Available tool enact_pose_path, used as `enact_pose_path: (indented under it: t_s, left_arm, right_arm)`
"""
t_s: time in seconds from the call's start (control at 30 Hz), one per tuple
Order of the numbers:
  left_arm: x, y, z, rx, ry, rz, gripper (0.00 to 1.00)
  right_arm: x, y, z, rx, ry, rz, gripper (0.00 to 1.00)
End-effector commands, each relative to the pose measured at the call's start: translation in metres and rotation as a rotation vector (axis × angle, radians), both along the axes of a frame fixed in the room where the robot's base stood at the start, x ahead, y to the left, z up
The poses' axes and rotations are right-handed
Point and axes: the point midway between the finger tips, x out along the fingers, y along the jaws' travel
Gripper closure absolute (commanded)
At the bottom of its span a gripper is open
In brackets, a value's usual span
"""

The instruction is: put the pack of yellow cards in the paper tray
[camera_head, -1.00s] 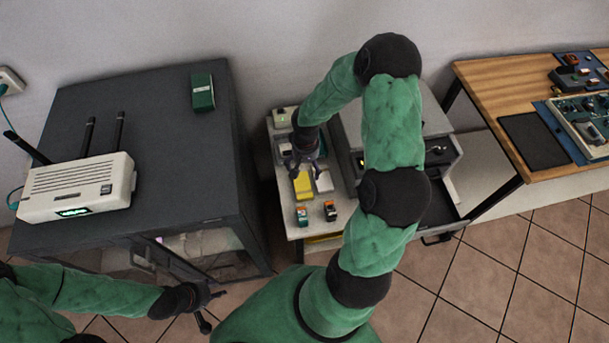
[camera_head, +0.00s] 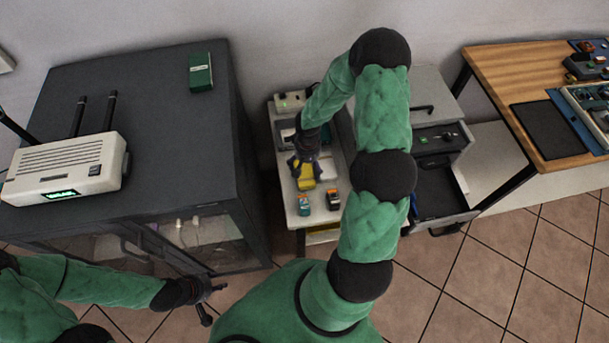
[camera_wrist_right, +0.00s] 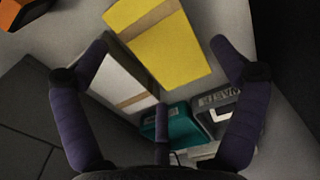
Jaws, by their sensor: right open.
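The pack of yellow cards (camera_head: 305,182) lies on the narrow white table. My right gripper (camera_head: 303,163) is over its far part and hides some of it. In the right wrist view, the yellow pack (camera_wrist_right: 165,48) has a tan band and shows between the tips of my open right gripper (camera_wrist_right: 160,52); I cannot tell whether they touch it. A dark-rimmed tray (camera_head: 281,127), possibly the paper tray, stands behind the gripper, partly hidden. My left gripper (camera_head: 213,297) is open and empty, low at the left.
A white banded pack (camera_wrist_right: 122,82) lies beside the yellow one. Small teal (camera_head: 304,203) and dark orange-topped (camera_head: 333,198) items stand at the table's near end. A grey cabinet (camera_head: 440,92) with an open drawer (camera_head: 438,190) is to the right, a dark cabinet (camera_head: 165,125) to the left.

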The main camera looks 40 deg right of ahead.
Motion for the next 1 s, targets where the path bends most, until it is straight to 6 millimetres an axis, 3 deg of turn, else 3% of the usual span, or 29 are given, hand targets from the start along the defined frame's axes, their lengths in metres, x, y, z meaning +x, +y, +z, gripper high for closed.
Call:
enact_pose_path:
  t_s: [0.03,0.17,0.47,0.67,0.77,0.8,1.0]
  left_arm:
    - [0.0,0.0,-0.008,0.0,0.0,0.0,0.6]
    - [0.0,0.0,-0.013,0.0,0.0,0.0,0.6]
    - [0.0,0.0,-0.013,0.0,0.0,0.0,0.6]
    - [0.0,0.0,-0.013,0.0,0.0,0.0,0.6]
    - [0.0,0.0,-0.013,0.0,0.0,0.0,0.6]
    - [0.0,0.0,-0.013,0.0,0.0,0.0,0.6]
    - [0.0,0.0,-0.013,0.0,0.0,0.0,0.6]
  right_arm:
    - [-0.002,0.0,-0.012,0.001,0.002,0.001,0.05]
    - [-0.001,0.0,-0.025,0.0,0.001,0.002,0.05]
    - [0.0,0.0,-0.028,0.0,0.0,0.0,0.05]
    - [-0.001,0.0,-0.028,0.0,0.0,0.001,0.54]
    - [-0.001,0.0,-0.028,0.0,0.0,0.001,0.54]
    - [-0.001,0.0,-0.028,0.0,0.0,0.001,0.6]
    - [-0.001,0.0,-0.027,0.0,0.0,0.001,0.6]
